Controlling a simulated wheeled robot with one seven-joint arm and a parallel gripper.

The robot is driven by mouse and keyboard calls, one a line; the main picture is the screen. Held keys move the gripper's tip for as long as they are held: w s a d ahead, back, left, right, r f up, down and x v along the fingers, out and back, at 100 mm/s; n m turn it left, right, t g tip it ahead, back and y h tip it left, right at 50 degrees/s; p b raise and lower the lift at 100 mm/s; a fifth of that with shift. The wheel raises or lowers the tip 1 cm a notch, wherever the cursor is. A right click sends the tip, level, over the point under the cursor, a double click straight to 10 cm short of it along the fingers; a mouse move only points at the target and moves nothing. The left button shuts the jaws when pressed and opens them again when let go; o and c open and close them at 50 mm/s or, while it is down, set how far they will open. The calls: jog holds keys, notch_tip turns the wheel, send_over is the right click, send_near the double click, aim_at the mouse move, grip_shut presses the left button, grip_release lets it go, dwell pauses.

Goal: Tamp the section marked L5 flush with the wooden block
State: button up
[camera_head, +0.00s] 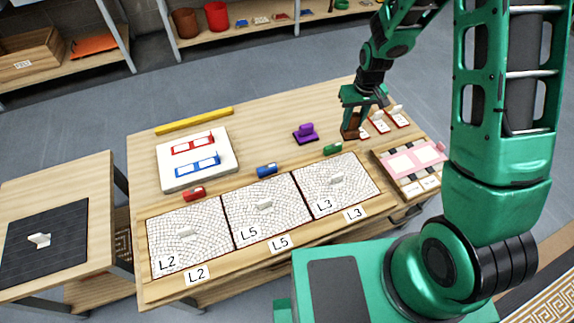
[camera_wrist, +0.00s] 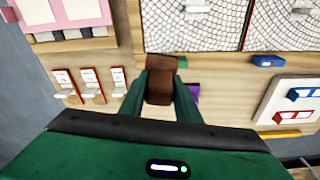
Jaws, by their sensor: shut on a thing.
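The L5 section (camera_head: 284,196) is the middle of three white mosaic panels, with a small pale handle-like piece on its face and an L5 label in front. Part of it shows at the top right of the wrist view (camera_wrist: 272,35). My gripper (camera_head: 356,110) is at the back right of the table, well away from L5. It is shut on the brown wooden block (camera_head: 349,132). In the wrist view the block (camera_wrist: 161,82) sits between the fingers of my gripper (camera_wrist: 160,92). I cannot tell whether the block touches the table.
The L2 section (camera_head: 188,215) and L3 section (camera_head: 335,170) flank L5. Red (camera_head: 194,193), blue (camera_head: 267,170) and green (camera_head: 333,148) pieces lie behind the panels. A purple-handled tool (camera_head: 306,131), white tray (camera_head: 170,178) and pink board (camera_head: 427,150) are nearby.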

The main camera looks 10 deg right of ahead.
jog(key=s+a+f+n+g, duration=0.1)
jog(key=s+a+f+n, duration=0.1)
jog(key=s+a+n, duration=0.4)
jog(key=s+a+f+n+y, duration=0.1)
jog(key=s+a+n, duration=0.2)
jog(key=a+n, duration=0.5)
jog(key=s+a+f+n+g, duration=0.1)
jog(key=s+a+f+n, duration=0.1)
jog(key=s+a+n, duration=0.5)
jog(key=shift+m, duration=0.4)
jog(key=shift+w+a+f, duration=0.25)
jog(key=shift+w+f, duration=0.25)
jog(key=shift+f, duration=0.45)
jog(key=shift+w+a+f, duration=0.3)
jog(key=shift+w+f, duration=0.25)
jog(key=shift+f, duration=0.35)
jog(key=shift+w+a+f, duration=0.25)
jog(key=shift+w+f, duration=0.25)
jog(key=shift+f, duration=1.1)
notch_tip(320, 180, up, 7)
